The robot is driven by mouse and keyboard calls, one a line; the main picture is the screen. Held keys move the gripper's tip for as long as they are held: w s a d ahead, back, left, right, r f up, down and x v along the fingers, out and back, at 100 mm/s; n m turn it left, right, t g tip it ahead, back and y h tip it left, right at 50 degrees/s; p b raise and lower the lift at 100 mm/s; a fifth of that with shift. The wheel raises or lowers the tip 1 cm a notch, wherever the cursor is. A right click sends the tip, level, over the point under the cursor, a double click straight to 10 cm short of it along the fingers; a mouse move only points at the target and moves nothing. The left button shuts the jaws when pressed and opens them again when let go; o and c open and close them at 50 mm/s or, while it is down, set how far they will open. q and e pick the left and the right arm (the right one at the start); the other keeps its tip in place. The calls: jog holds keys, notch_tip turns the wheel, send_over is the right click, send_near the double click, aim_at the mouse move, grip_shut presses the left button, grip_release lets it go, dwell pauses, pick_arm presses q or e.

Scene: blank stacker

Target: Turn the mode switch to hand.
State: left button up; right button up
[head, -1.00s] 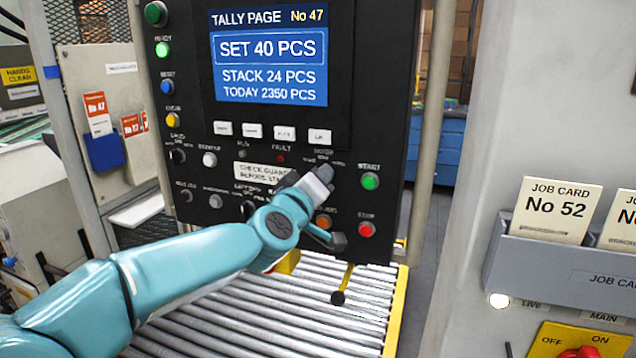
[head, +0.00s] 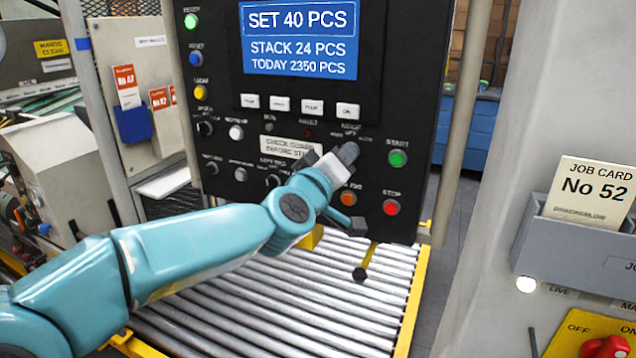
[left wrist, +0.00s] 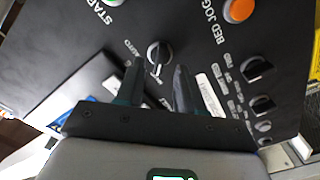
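The fingers are open, one on each side of the knob, with gaps visible. In the head view my left gripper (head: 343,155) is at the panel, below the mode label, and hides the knob there. My right gripper is not in view.
A green start button (head: 397,158) and a red stop button (head: 391,207) sit right of my gripper, with an orange button (head: 348,198) below. A screen (head: 300,38) is above. A roller bed (head: 260,300) lies below my arm. A card holder (head: 570,240) is at right.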

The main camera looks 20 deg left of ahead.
pick_arm(q)
jog(key=s, duration=1.3)
jog(key=shift+s+a, duration=0.25)
jog(key=w+a+f+g+y+p, duration=0.1)
jog(key=w+f+g, duration=0.15)
jog(key=f, duration=0.65)
jog(key=w+f+g, duration=0.2)
jog(key=w+f, duration=0.1)
jog(key=f, duration=0.6)
jog(key=s+f+m+g, duration=0.1)
jog(key=s+f+g, duration=0.15)
jog(key=f, duration=0.75)
jog(key=s+f+m+g, duration=0.2)
jog(key=f+g, duration=0.1)
jog(key=f, duration=0.8)
jog(key=s+d+f+m+g+h, duration=0.2)
jog(key=s+d+f+g, duration=0.1)
jog(key=s+f, duration=0.5)
jog(key=s+d+f+m+g+h+p, duration=0.1)
jog(key=s+d+f+g, duration=0.3)
jog(key=s+f, duration=0.5)
jog(key=s+d+h, duration=0.1)
jog(key=s, duration=0.3)
jog(key=shift+s+d+f+m+g, duration=0.2)
jog(key=shift+s+d+m+g, duration=0.1)
jog(key=shift+m, duration=0.1)
